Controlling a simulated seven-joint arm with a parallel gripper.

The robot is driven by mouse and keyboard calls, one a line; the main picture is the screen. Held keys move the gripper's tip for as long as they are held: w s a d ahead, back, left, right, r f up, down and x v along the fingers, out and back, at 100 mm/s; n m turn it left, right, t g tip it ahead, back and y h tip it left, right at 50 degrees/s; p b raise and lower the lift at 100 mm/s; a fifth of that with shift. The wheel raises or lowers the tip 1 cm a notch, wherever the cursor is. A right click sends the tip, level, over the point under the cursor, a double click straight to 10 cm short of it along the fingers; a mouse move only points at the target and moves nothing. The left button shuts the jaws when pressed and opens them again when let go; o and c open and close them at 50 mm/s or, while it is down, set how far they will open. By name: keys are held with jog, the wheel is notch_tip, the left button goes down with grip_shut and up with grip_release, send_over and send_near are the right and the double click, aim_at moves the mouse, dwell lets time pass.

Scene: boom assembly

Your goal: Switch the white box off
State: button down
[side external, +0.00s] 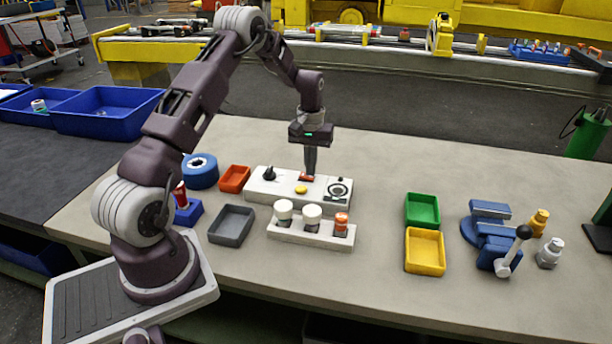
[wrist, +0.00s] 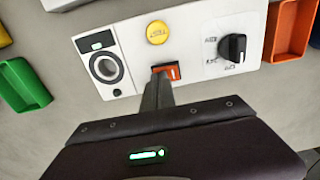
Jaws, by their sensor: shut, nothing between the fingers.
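The white box (side external: 258,190) stands on the table behind the white rack. Its top carries a black knob (wrist: 233,47), a yellow button (wrist: 157,32), a red-orange rocker switch (wrist: 172,71) and a round black dial or socket (wrist: 106,67) with a small green display. My gripper (side external: 309,174) points straight down over the middle of the box, with its fingers shut and empty. In the wrist view its fingertips (wrist: 161,80) are at the rocker switch and cover part of it. I cannot tell whether they touch it or which way the rocker is tilted.
A white rack (side external: 285,234) with two white-capped jars and an orange one stands in front of the box. An orange tray (side external: 234,179), grey tray (side external: 231,224) and blue tape roll (side external: 200,171) lie left. Green (side external: 422,210) and yellow trays (side external: 425,251) and a blue vise (side external: 490,235) stand right.

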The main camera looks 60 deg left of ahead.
notch_tip(320, 180, up, 6)
jog(key=shift+r, duration=0.2)
dwell(0.3)
jog(key=s+d+r+m+t, duration=0.15)
jog(key=s+d+r, duration=0.25)
jog(key=d+r, duration=0.4)
jog(key=s+d+r+m+t, duration=0.1)
jog(key=s+d+r+m, duration=0.15)
jog(key=d+r, duration=0.55)
jog(key=s+d+m+t, duration=0.1)
jog(key=s+d, duration=0.2)
jog(key=s, duration=0.4)
jog(key=s+d+r+m+t, duration=0.1)
jog(key=s+d+m, duration=0.1)
jog(key=s+d, duration=0.2)
jog(key=s+d+r+m+t, duration=0.1)
jog(key=s+d, duration=0.3)
jog(key=s, duration=0.6)
jog(key=shift+s+r+m, duration=0.15)
jog(key=shift+s+m, duration=0.05)
jog(key=shift+m, duration=0.3)
